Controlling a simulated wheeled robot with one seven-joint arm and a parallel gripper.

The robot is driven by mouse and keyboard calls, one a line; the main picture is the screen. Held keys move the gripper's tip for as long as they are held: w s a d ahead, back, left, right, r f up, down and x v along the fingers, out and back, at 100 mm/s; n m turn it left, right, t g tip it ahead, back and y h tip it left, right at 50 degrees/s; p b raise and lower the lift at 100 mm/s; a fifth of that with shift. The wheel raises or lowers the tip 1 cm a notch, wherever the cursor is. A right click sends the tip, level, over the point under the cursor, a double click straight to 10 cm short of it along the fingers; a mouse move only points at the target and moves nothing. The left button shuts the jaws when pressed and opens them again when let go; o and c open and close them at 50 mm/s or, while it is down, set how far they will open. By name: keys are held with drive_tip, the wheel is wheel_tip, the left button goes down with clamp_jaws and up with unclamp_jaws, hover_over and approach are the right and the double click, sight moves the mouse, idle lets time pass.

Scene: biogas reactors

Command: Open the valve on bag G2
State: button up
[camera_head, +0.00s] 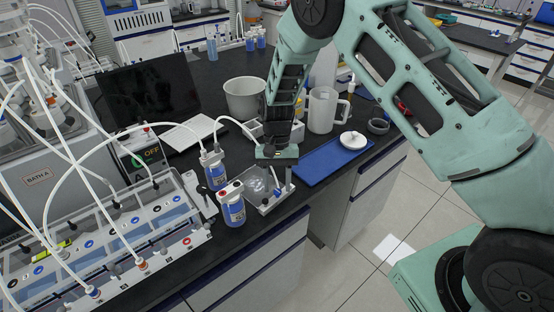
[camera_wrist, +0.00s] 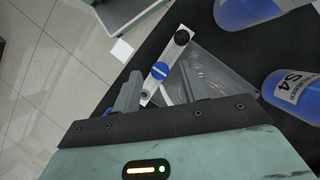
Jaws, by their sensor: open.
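A clear plastic bag (camera_wrist: 225,70) lies on the black bench, and it also shows in the head view (camera_head: 257,183) below and left of my gripper. I can read no G2 mark on it. A white strip (camera_wrist: 174,52) along the bag's edge carries a round blue valve knob (camera_wrist: 160,70) with a white line, and a black knob (camera_wrist: 182,37) at its far end. My gripper (camera_wrist: 160,85) is open, with its two grey fingers apart and the blue knob just beyond and between them. In the head view my gripper (camera_head: 276,170) points down over the bag. Contact cannot be told.
A blue bottle (camera_head: 232,207) labelled S4 (camera_wrist: 290,92) stands close beside the bag, with another blue bottle (camera_head: 214,172) behind it. A blue tray (camera_head: 318,166), a white jug (camera_head: 322,112) and a grey bucket (camera_head: 244,98) are nearby. The bench's front edge is close.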

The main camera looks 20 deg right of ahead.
drive_tip(key=b+v, duration=0.3)
drive_tip(key=v, duration=1.3)
drive_tip(key=shift+r, duration=0.4)
